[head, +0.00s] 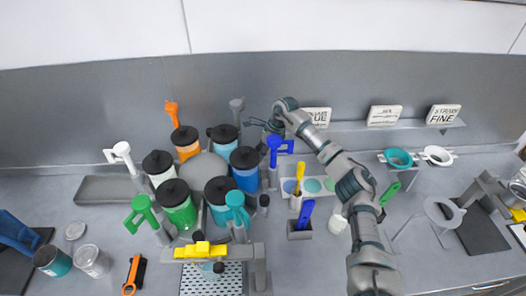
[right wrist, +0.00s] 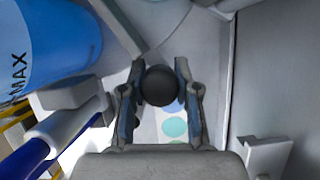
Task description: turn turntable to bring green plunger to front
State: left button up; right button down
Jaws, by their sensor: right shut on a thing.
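The turntable (head: 206,165) carries a ring of black-lidded drums, each with a coloured plunger beside it. The green plunger (head: 142,212) is at the front left, beside the green drum (head: 180,208). My right gripper (head: 265,126) is at the turntable's back right, near the blue plunger. In the right wrist view, my right gripper (right wrist: 160,64) is shut on a dark round knob (right wrist: 160,86). My left gripper is out of view.
A yellow-topped bracket (head: 200,249) stands at the front of the turntable. Dark knobs (head: 264,200) stand on the turntable's edge.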

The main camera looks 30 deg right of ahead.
jog(key=shift+d+r, duration=0.1)
dwell(0.3)
jog(key=c, duration=0.8)
grip_release()
jog(key=shift+c, duration=0.2)
jog(key=shift+d, duration=0.1)
jog(key=v, duration=1.1)
jog(key=shift+d+r, duration=0.25)
jog(key=shift+r, duration=0.1)
